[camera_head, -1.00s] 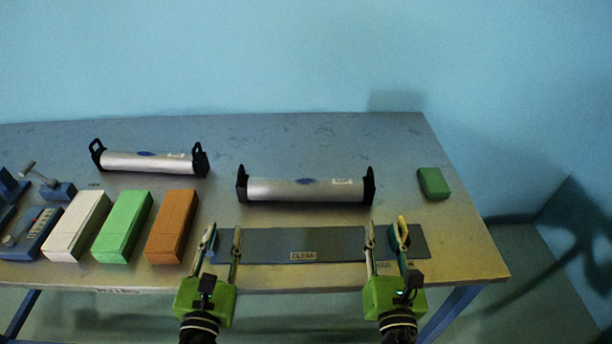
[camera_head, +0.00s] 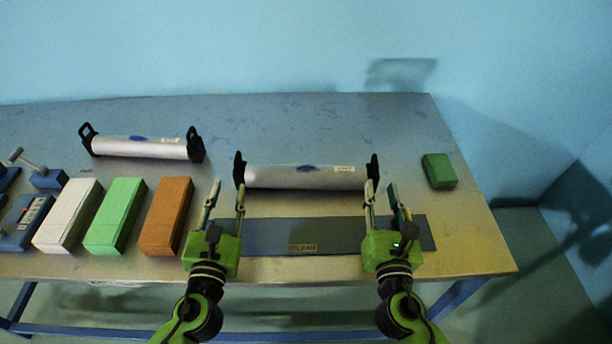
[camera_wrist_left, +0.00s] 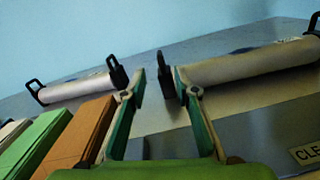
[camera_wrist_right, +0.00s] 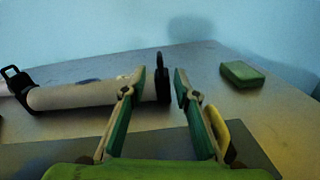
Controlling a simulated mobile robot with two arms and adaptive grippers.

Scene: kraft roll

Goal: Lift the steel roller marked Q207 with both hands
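Two steel rollers with black end handles lie on the table. The nearer roller (camera_head: 290,178) is at the middle, and the other roller (camera_head: 120,146) is at the back left. Each has a small label too small to read, so I cannot tell which is Q207. My left gripper (camera_head: 228,188) is open and empty just in front of the middle roller's left handle (camera_wrist_left: 164,78). My right gripper (camera_head: 381,188) is open in front of its right handle (camera_wrist_right: 161,80). In each wrist view the handle shows between the fingertips, and contact cannot be told.
A grey mat (camera_head: 340,236) marked CLEAN lies along the front, under the grippers. White (camera_head: 68,215), green (camera_head: 115,216) and orange (camera_head: 166,216) blocks stand at the left, with blue devices (camera_head: 25,222) beyond. A small green block (camera_head: 439,171) lies at the right.

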